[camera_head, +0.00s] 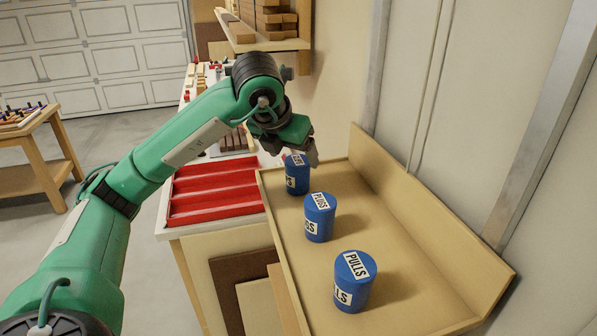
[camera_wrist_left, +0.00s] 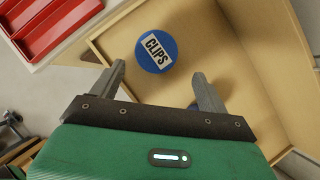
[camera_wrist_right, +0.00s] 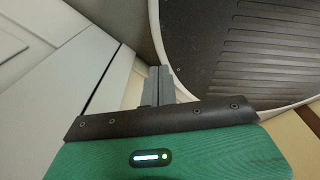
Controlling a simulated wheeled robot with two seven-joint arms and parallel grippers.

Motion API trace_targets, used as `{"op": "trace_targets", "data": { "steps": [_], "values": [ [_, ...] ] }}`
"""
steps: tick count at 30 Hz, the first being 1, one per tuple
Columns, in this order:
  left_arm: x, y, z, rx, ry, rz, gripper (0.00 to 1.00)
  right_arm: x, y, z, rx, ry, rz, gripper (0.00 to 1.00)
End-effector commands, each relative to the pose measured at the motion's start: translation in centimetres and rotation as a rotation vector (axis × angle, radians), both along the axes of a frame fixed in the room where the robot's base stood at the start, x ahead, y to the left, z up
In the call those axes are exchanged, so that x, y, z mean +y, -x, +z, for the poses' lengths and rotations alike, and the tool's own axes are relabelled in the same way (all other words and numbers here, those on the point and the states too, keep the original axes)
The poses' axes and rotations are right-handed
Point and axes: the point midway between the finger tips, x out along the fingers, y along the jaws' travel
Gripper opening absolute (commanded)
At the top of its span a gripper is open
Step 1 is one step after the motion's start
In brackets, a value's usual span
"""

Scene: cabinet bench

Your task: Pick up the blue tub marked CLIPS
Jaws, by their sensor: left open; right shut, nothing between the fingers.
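My left gripper is open above and beside that tub. In the left wrist view its fingers (camera_wrist_left: 160,88) point toward the tub, which lies ahead of and between them, apart from them. My right gripper (camera_wrist_right: 158,85) is shut and empty, away from the tubs.
A blue tub marked PLUGS (camera_head: 319,218) and one marked PULLS (camera_head: 354,282) stand nearer in the wooden tray (camera_head: 400,318). The tray has a raised back wall on the right. A red divided tray (camera_head: 213,190) lies left of it. A shelf with wood blocks (camera_head: 270,40) hangs behind.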

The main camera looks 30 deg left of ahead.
Motion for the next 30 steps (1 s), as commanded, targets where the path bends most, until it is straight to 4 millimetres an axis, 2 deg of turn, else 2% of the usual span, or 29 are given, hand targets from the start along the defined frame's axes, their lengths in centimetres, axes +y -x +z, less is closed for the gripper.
{"op": "trace_targets", "data": {
  "steps": [3,8,14,21,30],
  "values": [
    [0.1,-0.7,-1.2,0.002,0.001,0.001,0.78,0.1,-1.2,0.5,-0.014,-0.001,0.000,0.00],
    [0.2,-1.2,-1.9,0.000,0.000,0.001,0.78,0.2,-2.2,0.8,-0.028,-0.003,0.000,0.00],
    [0.7,-2.3,-3.2,0.005,-0.001,0.002,0.78,0.3,-2.0,2.3,-0.026,-0.004,0.001,0.00],
    [1.0,-3.8,-5.8,0.003,0.000,0.001,0.78,0.4,-1.4,3.4,-0.018,-0.005,0.000,0.00],
    [1.0,-4.0,-6.2,-0.001,0.000,0.001,0.76,0.5,-1.3,3.4,-0.017,-0.006,0.000,0.00]
  ]
}}
